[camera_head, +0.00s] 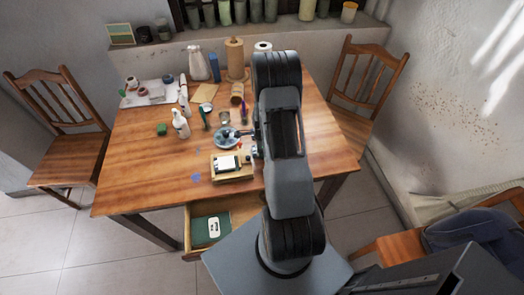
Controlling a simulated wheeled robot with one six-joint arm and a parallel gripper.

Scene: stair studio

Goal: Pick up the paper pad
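A flat pad with a white top (227,163) lies on a light wooden block or box on the table, near the front edge. It looks like the paper pad, but it is small and I cannot be sure. A tan sheet or pad (204,93) also lies farther back on the table. My gripper (246,144) is at the left side of my arm, just above and right of the white-topped pad in the picture. The arm hides part of it, and its fingers are too small to tell open from shut. I see nothing clearly held.
A blue plate (227,138) lies close to my gripper. A spray bottle (181,124), a green block (162,129) and a white tray (133,98) stand left. The drawer (188,236) is open at the front. The table's left front is mostly clear.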

